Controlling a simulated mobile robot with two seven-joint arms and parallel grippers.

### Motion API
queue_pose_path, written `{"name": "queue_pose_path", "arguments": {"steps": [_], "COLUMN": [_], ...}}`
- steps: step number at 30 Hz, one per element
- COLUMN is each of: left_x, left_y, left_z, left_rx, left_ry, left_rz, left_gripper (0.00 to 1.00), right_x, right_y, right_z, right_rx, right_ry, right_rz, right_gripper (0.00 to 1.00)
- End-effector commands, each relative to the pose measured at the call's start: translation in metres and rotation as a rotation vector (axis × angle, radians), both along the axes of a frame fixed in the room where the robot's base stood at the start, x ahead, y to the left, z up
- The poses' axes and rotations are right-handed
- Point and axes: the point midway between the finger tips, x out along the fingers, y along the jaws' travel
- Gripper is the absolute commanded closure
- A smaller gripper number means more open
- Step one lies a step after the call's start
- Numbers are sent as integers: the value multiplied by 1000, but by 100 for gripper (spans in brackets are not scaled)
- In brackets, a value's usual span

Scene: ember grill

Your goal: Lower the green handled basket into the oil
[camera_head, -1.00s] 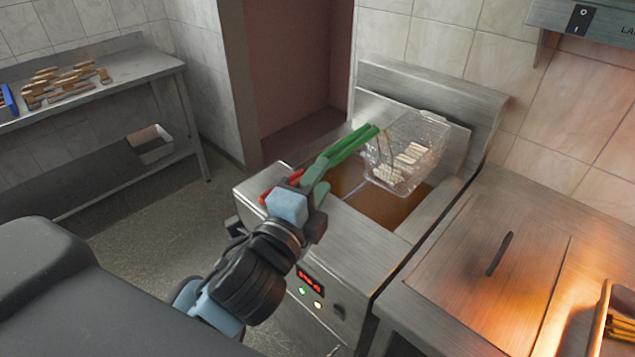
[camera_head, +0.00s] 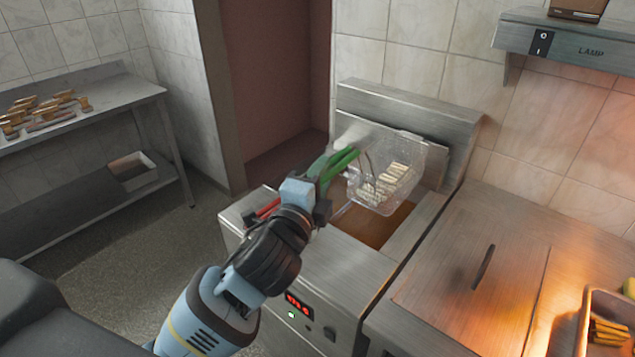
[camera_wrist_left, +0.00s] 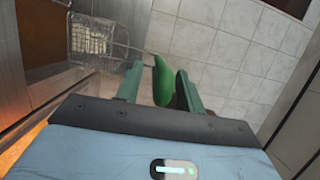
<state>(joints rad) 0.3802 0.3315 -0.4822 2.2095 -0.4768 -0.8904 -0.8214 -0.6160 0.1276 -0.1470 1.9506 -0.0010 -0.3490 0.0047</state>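The wire basket (camera_head: 405,160) holds pale fries and hangs over the brown oil (camera_head: 375,228) in the steel fryer (camera_head: 335,265). Oil shows below and in front of it; I cannot tell exactly how high its bottom is. Its green handle (camera_head: 342,163) points toward my left gripper (camera_head: 326,172), which is shut on it. In the left wrist view the green handle (camera_wrist_left: 162,80) sits between the fingers, and the basket (camera_wrist_left: 92,38) shows at upper left. My right gripper is in neither view.
A red handle (camera_head: 267,208) lies at the fryer's left front edge. A steel counter with a lid (camera_head: 470,270) stands to the right, with a tray (camera_head: 585,320) of fries. A side table (camera_head: 130,98) is at left. A lamp shelf (camera_head: 590,50) hangs on the wall.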

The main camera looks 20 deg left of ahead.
Motion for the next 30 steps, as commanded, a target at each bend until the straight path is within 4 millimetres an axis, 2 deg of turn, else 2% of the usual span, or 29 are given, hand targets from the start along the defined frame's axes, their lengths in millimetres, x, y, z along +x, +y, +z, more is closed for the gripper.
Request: {"name": "queue_pose_path", "arguments": {"steps": [4, 12, 13, 17, 18, 20, 30], "left_x": [0, 0, 0, 0, 0, 0, -1], "left_y": [0, 0, 0, 0, 0, 0, 0], "left_z": [0, 0, 0, 0, 0, 0, 6], "left_rx": [0, 0, 0, 0, 0, 0, -1], "left_ry": [0, 0, 0, 0, 0, 0, -8], "left_rz": [0, 0, 0, 0, 0, 0, -1], "left_gripper": [63, 98, 100, 100, 93, 100, 100], "right_x": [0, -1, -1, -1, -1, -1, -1], "right_y": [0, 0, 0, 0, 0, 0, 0], "right_z": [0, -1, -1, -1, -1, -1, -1], "right_rx": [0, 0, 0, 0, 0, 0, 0], "right_ry": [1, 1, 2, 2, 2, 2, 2], "right_rz": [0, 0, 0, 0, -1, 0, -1], "right_gripper": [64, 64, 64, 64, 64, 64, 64]}}
